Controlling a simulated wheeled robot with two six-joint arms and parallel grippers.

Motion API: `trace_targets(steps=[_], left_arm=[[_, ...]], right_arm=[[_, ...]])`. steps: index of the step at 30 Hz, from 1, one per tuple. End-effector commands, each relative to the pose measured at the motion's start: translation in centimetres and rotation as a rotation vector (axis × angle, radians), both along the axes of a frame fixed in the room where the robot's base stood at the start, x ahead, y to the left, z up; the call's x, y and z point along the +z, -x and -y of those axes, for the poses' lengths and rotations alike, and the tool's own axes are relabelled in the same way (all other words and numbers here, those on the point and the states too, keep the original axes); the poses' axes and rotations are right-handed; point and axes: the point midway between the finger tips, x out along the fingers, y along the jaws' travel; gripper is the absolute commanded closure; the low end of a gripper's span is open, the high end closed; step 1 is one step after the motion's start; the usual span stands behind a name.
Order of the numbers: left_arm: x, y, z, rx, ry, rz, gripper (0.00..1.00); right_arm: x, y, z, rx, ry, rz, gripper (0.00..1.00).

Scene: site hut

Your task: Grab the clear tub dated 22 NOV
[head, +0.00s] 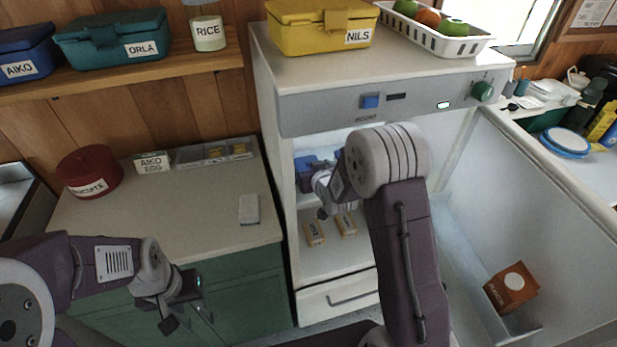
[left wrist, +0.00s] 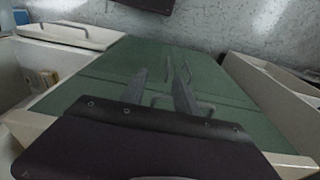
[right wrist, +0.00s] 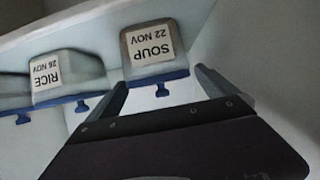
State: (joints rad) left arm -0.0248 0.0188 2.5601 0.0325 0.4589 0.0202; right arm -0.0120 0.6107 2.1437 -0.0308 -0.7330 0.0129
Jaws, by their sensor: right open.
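The clear tub labelled SOUP 22 NOV (right wrist: 157,60) shows upside down in the right wrist view, with a blue lid edge and clip. My right gripper (right wrist: 160,82) is open, its fingertips towards either side of this tub, with nothing seen gripped. A second clear tub, labelled RICE 26 NOV (right wrist: 68,80), stands beside it. In the head view my right arm reaches into the open fridge and hides much of its inside; blue lids (head: 306,172) show there. My left gripper (left wrist: 160,78) is open and empty, low in front of the green cabinet (left wrist: 105,72).
The fridge shelf (head: 330,262) holds two small packets (head: 314,233). The open fridge door (head: 560,230) at right carries an orange carton (head: 511,288). A yellow NILS box (head: 318,27) and a white fruit basket (head: 432,40) stand on top. The left counter (head: 200,205) is mostly clear.

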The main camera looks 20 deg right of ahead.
Motion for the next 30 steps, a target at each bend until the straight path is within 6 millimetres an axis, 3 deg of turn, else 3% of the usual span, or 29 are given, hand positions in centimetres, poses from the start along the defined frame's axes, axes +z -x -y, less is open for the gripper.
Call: trace_targets(steps=[3, 10, 18, 19, 30], left_arm=[[-0.02, 0.0, 0.0, 0.0, 0.0, 0.0, 0.64], [-0.02, 0.0, 0.0, 0.0, 0.0, 0.0, 0.64], [-0.02, 0.0, 0.0, 0.0, 0.0, 0.0, 0.64], [-0.02, 0.0, 0.0, 0.0, 0.0, 0.0, 0.64], [0.12, -0.01, 0.0, 0.0, 0.0, 0.0, 0.64]], right_arm=[[-0.58, -1.27, -0.03, 0.0, 0.0, 0.0, 0.03], [-0.65, -1.48, -0.03, 0.0, 0.0, 0.001, 0.03], [-0.65, -1.45, -0.02, -0.001, 0.0, 0.0, 0.79], [-0.64, -1.44, -0.02, -0.001, 0.0, 0.0, 0.82], [0.11, -1.51, -0.02, -0.001, 0.0, 0.005, 0.82]])
